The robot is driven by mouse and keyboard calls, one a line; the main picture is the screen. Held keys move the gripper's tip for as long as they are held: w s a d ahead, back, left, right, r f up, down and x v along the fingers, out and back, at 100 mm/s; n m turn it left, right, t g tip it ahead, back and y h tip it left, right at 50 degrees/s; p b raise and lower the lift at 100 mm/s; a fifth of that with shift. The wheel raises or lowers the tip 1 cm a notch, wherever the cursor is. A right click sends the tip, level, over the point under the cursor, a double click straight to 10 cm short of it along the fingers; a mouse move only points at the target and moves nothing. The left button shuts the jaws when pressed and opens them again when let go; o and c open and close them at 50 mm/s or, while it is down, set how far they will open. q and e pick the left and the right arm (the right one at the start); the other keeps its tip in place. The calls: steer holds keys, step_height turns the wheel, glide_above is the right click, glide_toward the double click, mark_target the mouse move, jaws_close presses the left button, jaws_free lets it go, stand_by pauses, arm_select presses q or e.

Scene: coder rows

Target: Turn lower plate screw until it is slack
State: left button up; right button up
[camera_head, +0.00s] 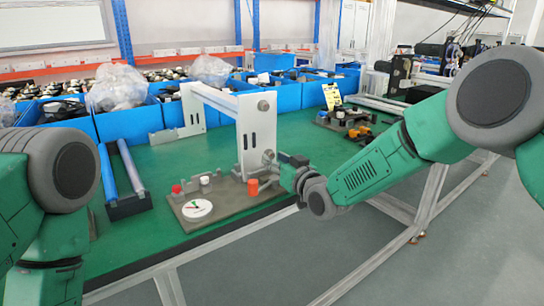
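A white upright plate (257,125) stands on the green bench, part of a white frame. A round screw or knob (263,105) shows high on the plate. The lower plate screw (268,157) shows low on it as a small round shape, partly hidden by my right gripper. My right gripper (277,161) is at the lower part of the plate, with its fingertips at or very near the lower screw. The view is too small to tell whether the fingers are shut on it. My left arm is at the left edge, and its gripper is out of view.
A base board (222,213) with a dial (197,209), a red button (176,190) and an orange knob (253,186) lies in front of the plate. A dark holder with blue rods (130,205) stands left. Blue bins (130,121) line the back. Green bench surface (150,240) is clear in front.

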mark_target(272, 157)
steer(key=shift+p+v, duration=0.8)
steer(key=shift+v, duration=1.15)
steer(key=shift+s, duration=0.1)
